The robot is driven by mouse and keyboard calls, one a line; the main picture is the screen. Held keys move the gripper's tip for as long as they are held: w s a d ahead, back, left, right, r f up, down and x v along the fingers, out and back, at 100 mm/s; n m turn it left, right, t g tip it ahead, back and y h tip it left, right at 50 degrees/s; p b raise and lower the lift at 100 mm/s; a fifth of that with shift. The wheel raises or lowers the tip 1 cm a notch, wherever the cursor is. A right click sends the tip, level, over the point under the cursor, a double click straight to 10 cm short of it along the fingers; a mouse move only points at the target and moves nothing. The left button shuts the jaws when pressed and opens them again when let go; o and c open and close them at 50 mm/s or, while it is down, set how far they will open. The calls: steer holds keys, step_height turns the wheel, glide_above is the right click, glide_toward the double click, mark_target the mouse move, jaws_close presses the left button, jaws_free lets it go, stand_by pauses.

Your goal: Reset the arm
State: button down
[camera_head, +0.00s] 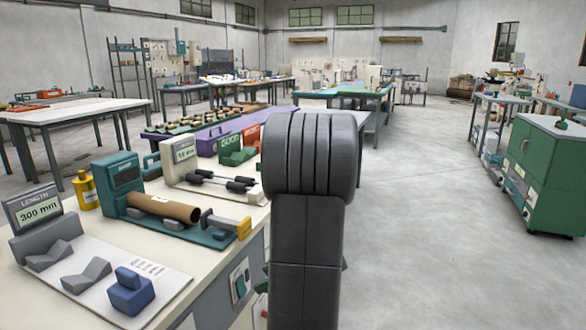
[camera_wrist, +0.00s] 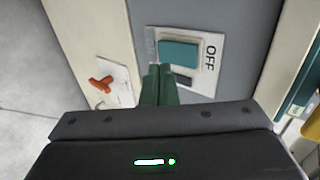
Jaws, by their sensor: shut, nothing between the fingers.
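My arm stands upright in the middle of the head view, in front of the bench. My gripper (camera_wrist: 159,84) shows in the wrist view with its two dark green fingers together and nothing between them. Beyond the fingertips is a switch plate marked OFF (camera_wrist: 208,50) with a teal rocker (camera_wrist: 179,55) on a grey panel. I cannot tell whether the fingertips touch the plate. In the head view my gripper is hidden behind or below my arm.
The bench (camera_head: 225,279) on the left holds a length gauge (camera_head: 40,211), a teal fixture with a brown tube (camera_head: 163,207), and a white roller device (camera_head: 215,180). A green cabinet (camera_head: 545,170) stands at right. The floor (camera_head: 430,220) between is clear.

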steer(key=shift+s+d+r, duration=0.2)
steer(key=shift+s+d, duration=0.05)
steer(key=shift+d, duration=0.25)
steer(key=shift+s+d+r, duration=0.2)
steer(key=shift+d, duration=0.25)
